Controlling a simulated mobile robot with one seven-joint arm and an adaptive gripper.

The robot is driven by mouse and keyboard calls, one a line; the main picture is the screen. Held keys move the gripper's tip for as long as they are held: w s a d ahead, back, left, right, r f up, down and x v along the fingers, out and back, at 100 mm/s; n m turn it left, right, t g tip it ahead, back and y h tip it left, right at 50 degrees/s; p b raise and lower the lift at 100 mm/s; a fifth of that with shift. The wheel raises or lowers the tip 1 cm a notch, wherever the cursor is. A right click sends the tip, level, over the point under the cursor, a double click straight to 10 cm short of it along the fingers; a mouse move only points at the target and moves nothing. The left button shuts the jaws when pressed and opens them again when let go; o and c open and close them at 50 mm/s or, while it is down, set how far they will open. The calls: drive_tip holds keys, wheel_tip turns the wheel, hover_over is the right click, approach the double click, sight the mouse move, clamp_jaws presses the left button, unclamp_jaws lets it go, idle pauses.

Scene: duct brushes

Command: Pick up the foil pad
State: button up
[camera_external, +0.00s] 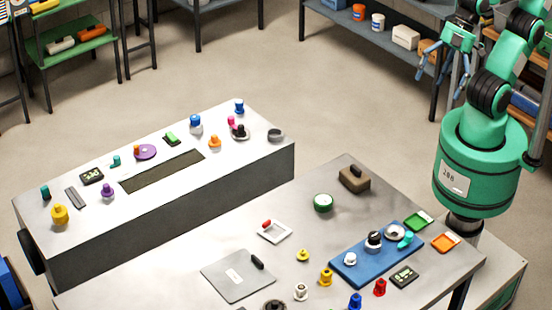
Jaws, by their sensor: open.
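I cannot tell for certain which item is the foil pad. A flat silver-grey square plate (228,282) with a small label and a black knob lies on the front table. A small white-framed square (275,233) with a red grip lies behind it, and a brown block (354,180) with a dark handle is farther back. My gripper (440,80) is at the top right, raised well away from the front table. Its blue fingers are spread and empty. Nothing touches it.
On the front table (310,230), a blue tray (347,272) holds several small parts, with green (419,221) and orange (445,243) trays beside it. A long grey bench (225,185) with several knobs stands at left. Shelves line the back; floor between is clear.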

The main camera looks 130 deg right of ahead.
drive_tip(key=shift+s+a+f, duration=0.1)
drive_tip(key=shift+s+f, duration=0.05)
drive_tip(key=shift+s, duration=0.25)
drive_tip(key=shift+c, duration=0.3)
drive_tip(key=c, duration=1.5)
drive_tip(key=shift+w, duration=0.1)
